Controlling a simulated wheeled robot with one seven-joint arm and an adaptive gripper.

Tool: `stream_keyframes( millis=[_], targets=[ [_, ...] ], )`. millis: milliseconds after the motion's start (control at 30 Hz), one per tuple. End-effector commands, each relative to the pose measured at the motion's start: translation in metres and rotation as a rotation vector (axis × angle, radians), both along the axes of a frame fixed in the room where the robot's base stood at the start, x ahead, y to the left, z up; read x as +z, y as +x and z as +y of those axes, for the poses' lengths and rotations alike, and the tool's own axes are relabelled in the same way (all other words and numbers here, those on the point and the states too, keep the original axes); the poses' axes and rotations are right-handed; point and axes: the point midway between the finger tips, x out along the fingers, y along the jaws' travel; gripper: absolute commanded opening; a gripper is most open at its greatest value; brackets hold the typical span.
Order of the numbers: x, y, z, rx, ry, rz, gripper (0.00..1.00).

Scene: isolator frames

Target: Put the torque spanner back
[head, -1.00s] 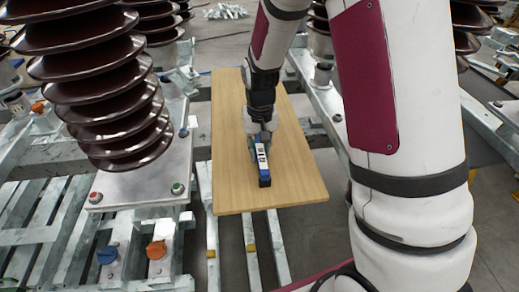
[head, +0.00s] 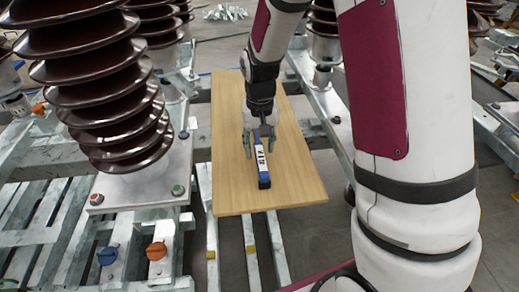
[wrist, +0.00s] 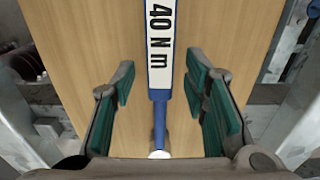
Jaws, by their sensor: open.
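The torque spanner (head: 261,163) is blue with a white label and a dark end, and lies lengthwise on the wooden board (head: 229,193). In the wrist view the spanner (wrist: 161,55) shows "40 N m" on its label, and its thin blue neck runs down between my fingers. My gripper (head: 262,147) is open around the spanner's far part, one green-padded finger on each side. In the wrist view my gripper (wrist: 162,100) has a clear gap to the spanner on both sides. The spanner's far end is partly hidden by my gripper in the head view.
The board rests on grey metal beams (head: 236,245). A ribbed brown insulator (head: 105,85) stands close at the left on a metal plate (head: 140,185). An orange cap (head: 156,251) and a blue cap (head: 107,256) sit at lower left. The board around the spanner is bare.

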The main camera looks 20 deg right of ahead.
Motion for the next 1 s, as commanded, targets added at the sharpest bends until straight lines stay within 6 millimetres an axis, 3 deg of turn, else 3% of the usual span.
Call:
stream_keyframes(
  millis=[200,400,800,1000],
  targets=[
    [0.049,-0.001,0.0,0.0,0.0,-0.005,0.41],
    [0.081,-0.001,0.0,0.0,0.0,-0.004,0.41],
    [0.101,-0.005,0.0,0.002,0.001,-0.004,0.41],
    [0.136,-0.035,-0.001,0.022,0.008,-0.025,0.41]
  ],
)
